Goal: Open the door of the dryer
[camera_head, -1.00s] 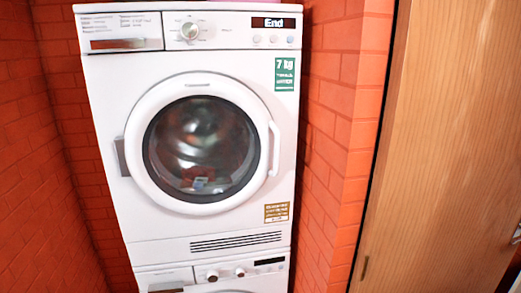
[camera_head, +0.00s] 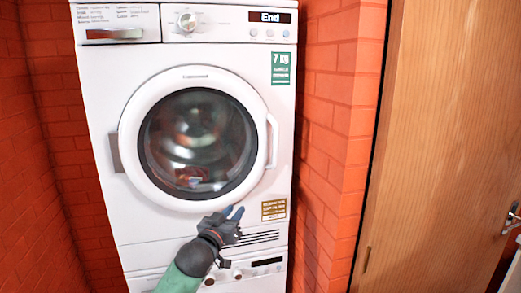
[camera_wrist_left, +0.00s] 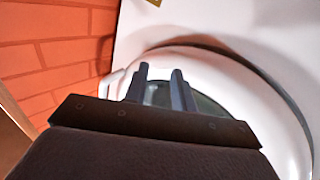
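The white dryer (camera_head: 105,215) stands on top of another machine, and its round door (camera_head: 160,190) with dark glass is closed. The door handle (camera_head: 272,142) is a white vertical bar on the right rim; a hinge plate shows on the left. My left gripper (camera_head: 233,212) is in front of the dryer, just below the door's lower right edge and below the handle. Its two fingers are apart with nothing between them. In the left wrist view the fingers (camera_wrist_left: 160,80) are also apart, with the door rim (camera_wrist_left: 290,125) beyond them. My right gripper is not in view.
The lower machine (camera_head: 262,275) shows under the dryer. A red brick wall (camera_head: 325,130) stands close to the dryer's right side, with another at the left. A wooden door (camera_head: 440,130) with a metal handle (camera_head: 511,218) is at the right.

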